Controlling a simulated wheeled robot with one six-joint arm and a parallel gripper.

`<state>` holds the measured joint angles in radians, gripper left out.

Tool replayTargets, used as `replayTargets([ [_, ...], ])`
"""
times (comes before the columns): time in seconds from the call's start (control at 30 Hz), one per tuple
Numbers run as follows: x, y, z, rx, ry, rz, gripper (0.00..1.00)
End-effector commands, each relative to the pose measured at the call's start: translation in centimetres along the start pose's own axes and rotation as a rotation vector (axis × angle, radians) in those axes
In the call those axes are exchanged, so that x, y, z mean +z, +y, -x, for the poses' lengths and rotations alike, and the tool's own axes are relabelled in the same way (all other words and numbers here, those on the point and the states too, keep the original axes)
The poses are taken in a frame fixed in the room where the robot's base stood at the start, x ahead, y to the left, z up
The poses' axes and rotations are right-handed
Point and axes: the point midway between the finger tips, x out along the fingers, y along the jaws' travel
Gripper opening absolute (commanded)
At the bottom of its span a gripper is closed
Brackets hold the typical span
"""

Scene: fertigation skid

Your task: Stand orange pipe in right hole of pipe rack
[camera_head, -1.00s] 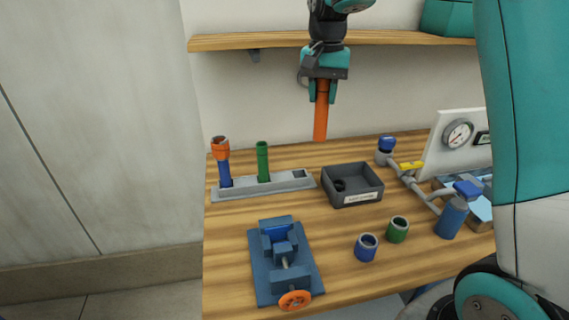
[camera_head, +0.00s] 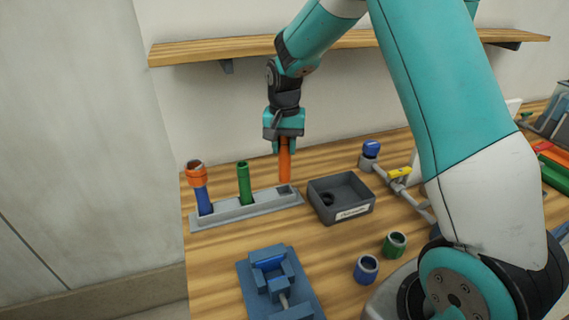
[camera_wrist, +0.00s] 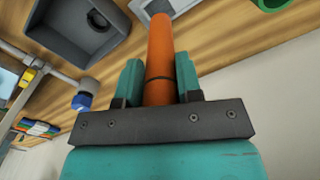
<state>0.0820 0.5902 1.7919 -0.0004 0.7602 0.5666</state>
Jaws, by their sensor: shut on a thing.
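The orange pipe (camera_head: 284,166) is held upright in my gripper (camera_head: 284,148), which is shut on its upper part. The pipe's lower end is close to the right end of the grey pipe rack (camera_head: 232,210), seemingly just behind the right hole (camera_head: 284,190), which shows empty. In the wrist view the orange pipe (camera_wrist: 160,50) runs away from the jaws, and its far end overlaps the rack's edge. A green pipe (camera_head: 244,184) stands in the middle hole. A blue pipe (camera_head: 204,200) with an orange collar on top stands in the left hole.
A dark grey bin (camera_head: 340,200) with a black ring inside is close right of the rack. A blue vise (camera_head: 275,283), a blue cup (camera_head: 366,269) and a green cup (camera_head: 395,244) are in front. Grey piping with a yellow-handled valve (camera_head: 399,172) is at right. A wooden shelf (camera_head: 210,50) is above.

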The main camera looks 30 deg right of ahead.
Motion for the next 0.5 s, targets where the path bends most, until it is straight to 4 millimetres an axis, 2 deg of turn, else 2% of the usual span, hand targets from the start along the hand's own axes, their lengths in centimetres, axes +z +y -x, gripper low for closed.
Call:
replayTargets([
  [0.5,0.0,0.0,-6.2,0.0,-0.001,0.0,0.1],
])
